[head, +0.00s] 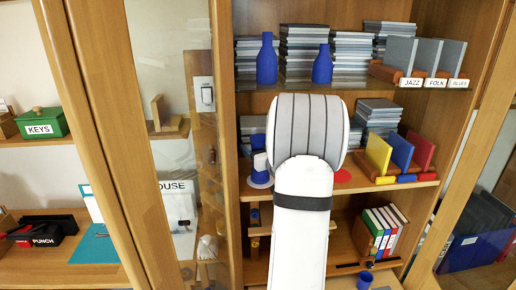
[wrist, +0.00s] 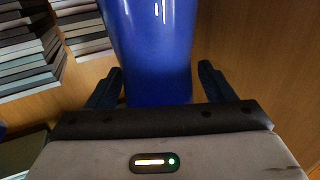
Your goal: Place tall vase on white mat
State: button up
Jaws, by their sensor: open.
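A tall blue vase (head: 267,62) with a narrow neck stands upright on the upper shelf in the head view. A shorter blue vase (head: 322,66) stands to its right. In the wrist view my gripper (wrist: 160,88) is open, with one dark finger on each side of a glossy blue vase body (wrist: 150,45). I cannot tell for certain which vase this is, nor whether the fingers touch it. In the head view my gripper is hidden behind my white arm. I cannot clearly make out a white mat; my arm covers the middle of the shelves.
Stacks of cases (head: 302,55) fill the upper shelf behind the vases, with labelled dividers (head: 412,83) at right. A glass door (head: 170,130) stands at left.

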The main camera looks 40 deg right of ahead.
jog(key=shift+r, duration=0.1)
jog(key=shift+r+p, duration=0.2)
jog(key=shift+p, duration=0.1)
jog(key=s+a+b, duration=0.1)
jog(key=s+b, duration=0.2)
jog(key=s, duration=0.9)
jog(key=shift+a+f, duration=0.15)
jog(key=shift+a, duration=0.25)
jog(key=shift+f, duration=0.1)
